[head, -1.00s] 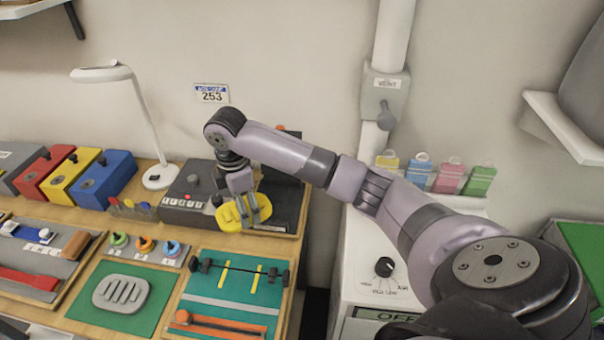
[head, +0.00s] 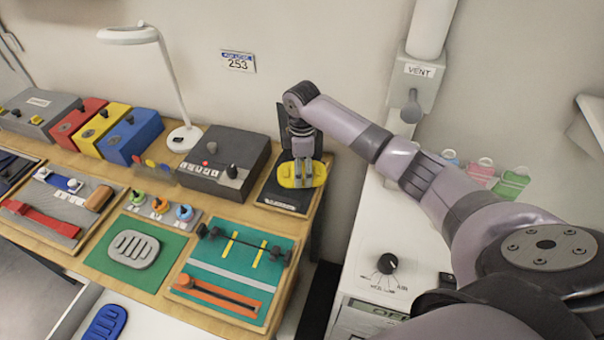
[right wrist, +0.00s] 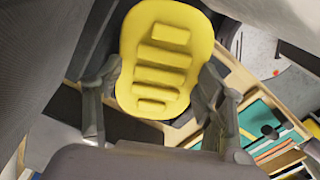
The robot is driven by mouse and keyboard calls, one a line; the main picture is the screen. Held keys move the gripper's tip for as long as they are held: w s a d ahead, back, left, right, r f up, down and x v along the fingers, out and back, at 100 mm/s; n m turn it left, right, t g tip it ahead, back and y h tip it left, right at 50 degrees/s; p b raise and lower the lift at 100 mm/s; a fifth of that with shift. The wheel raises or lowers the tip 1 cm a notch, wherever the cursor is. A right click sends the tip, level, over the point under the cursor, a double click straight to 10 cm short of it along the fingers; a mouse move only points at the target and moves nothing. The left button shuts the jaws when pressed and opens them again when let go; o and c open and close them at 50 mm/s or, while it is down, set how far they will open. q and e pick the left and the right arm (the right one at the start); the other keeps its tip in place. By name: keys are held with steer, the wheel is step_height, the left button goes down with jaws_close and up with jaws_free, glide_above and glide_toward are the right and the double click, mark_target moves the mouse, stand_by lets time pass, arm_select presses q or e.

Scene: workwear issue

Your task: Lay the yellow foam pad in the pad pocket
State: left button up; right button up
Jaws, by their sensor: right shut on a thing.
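The yellow foam pad (head: 302,175) is an oval with raised ribs. My right gripper (head: 303,172) is shut on it, with a finger on each side. In the right wrist view the pad (right wrist: 165,60) fills the upper middle, ribs facing the camera, between the fingers (right wrist: 158,95). The pad is in front of a black stand (head: 285,196) with an upright back panel at the bench's right end. I cannot tell whether it touches the stand. No pad pocket is clearly recognisable; the pad and gripper cover part of the stand. My left gripper is out of view.
A grey control box (head: 222,165) stands just left of the stand. A grey ribbed pad (head: 134,248) lies on a green mat, and a blue pad (head: 105,323) lies lower left. A teal board (head: 232,268) is in front. A white cabinet (head: 372,235) stands right, across a gap.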

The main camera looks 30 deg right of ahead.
step_height(320, 180, down, 3)
steer(key=shift+f, duration=0.2)
steer(key=shift+f, duration=0.1)
steer(key=o, duration=1.1)
steer(key=shift+o, duration=0.2)
step_height(320, 180, up, 12)
steer(key=p, duration=1.1)
steer(key=shift+f, duration=0.2)
steer(key=shift+r, duration=0.35)
